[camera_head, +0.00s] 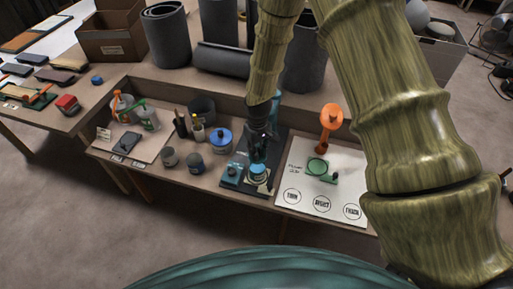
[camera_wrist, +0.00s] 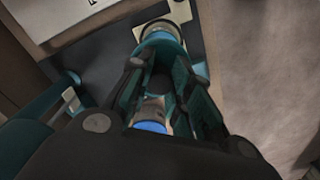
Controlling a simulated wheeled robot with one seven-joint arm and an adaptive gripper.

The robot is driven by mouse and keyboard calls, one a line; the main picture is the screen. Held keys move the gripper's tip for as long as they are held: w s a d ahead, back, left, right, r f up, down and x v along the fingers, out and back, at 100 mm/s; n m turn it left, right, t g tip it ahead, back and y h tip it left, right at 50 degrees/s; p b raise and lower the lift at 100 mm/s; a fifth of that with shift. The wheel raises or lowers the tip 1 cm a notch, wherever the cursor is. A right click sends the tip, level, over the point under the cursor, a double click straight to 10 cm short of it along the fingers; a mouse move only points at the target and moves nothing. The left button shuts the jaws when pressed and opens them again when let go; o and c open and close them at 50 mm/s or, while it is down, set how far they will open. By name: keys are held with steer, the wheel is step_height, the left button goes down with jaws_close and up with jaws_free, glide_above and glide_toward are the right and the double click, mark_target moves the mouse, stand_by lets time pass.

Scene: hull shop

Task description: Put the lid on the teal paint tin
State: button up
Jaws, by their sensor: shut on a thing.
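The teal paint tin (camera_head: 258,176) stands on a dark mat (camera_head: 240,186), on the lower bench shelf, with a pale label on its side. My gripper (camera_head: 260,155) points down just above it. In the wrist view the fingers (camera_wrist: 163,75) are closed in over the tin (camera_wrist: 160,32), whose round rim shows beyond the tips. A bright blue piece (camera_wrist: 150,127) shows between the finger bases. The fingers hide most of what they grip, so I cannot tell for certain that it is the lid, or whether it touches the tin.
A teal block-like item (camera_head: 231,174) sits close left of the tin. Grey rolls (camera_head: 166,35) stand behind.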

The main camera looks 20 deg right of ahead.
steer(key=shift+f+b, duration=1.25)
steer(key=shift+f, duration=0.7)
steer(key=shift+f+b, duration=0.4)
steer(key=shift+f, duration=0.6)
steer(key=shift+r+p, duration=0.1)
steer(key=shift+p, duration=0.2)
steer(key=shift+f, duration=0.25)
stand_by(0.5)
steer(key=o, duration=0.8)
steer(key=shift+o, duration=0.6)
steer(key=o, duration=0.4)
